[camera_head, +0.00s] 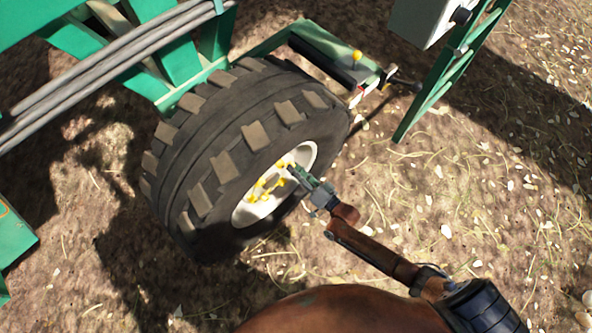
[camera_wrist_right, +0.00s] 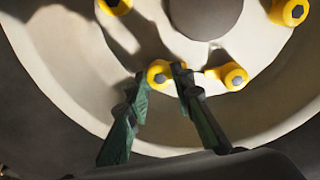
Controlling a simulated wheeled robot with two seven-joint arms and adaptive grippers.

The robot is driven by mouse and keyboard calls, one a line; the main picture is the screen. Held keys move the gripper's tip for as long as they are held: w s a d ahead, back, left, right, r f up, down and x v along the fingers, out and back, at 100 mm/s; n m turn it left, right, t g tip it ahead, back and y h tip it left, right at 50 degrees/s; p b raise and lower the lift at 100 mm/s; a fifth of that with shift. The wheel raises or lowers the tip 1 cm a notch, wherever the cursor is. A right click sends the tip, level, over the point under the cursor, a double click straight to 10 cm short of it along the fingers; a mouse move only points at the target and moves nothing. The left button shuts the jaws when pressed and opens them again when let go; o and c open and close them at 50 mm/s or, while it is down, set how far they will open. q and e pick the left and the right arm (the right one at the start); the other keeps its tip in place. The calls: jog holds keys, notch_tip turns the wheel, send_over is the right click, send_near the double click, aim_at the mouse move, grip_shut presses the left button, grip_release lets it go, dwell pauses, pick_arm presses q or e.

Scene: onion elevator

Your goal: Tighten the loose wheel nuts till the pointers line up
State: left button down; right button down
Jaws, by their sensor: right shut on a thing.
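A wheel with a pale rim (camera_head: 246,213) and a black tyre (camera_head: 225,150) carries several yellow pointer caps (camera_head: 262,187) on its nuts, around the hub (camera_wrist_right: 205,12). My right gripper (camera_head: 296,172) reaches the rim from the lower right. In the right wrist view its fingers (camera_wrist_right: 160,76) are shut on a yellow-capped nut (camera_wrist_right: 158,70), one finger at each side. A neighbouring nut (camera_wrist_right: 235,77) to the right has its pointer towards the left. Two more nuts show at the top left (camera_wrist_right: 115,5) and top right (camera_wrist_right: 289,11). The held nut's pointer is partly hidden by the fingers.
The green machine frame (camera_head: 190,75) stands behind and above the wheel, with grey pipes (camera_head: 100,72) at the upper left. A green leg (camera_head: 440,85) and a grey box (camera_head: 422,20) stand at the upper right. Open straw-strewn soil (camera_head: 470,200) lies to the right.

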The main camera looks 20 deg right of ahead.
jog(key=shift+f+m, duration=0.1)
jog(key=shift+m, duration=1.5)
jog(key=c, duration=1.7)
grip_release()
jog(key=shift+s, duration=0.1)
jog(key=v, duration=1.1)
jog(key=shift+s+d, duration=0.1)
jog(key=shift+s, duration=0.3)
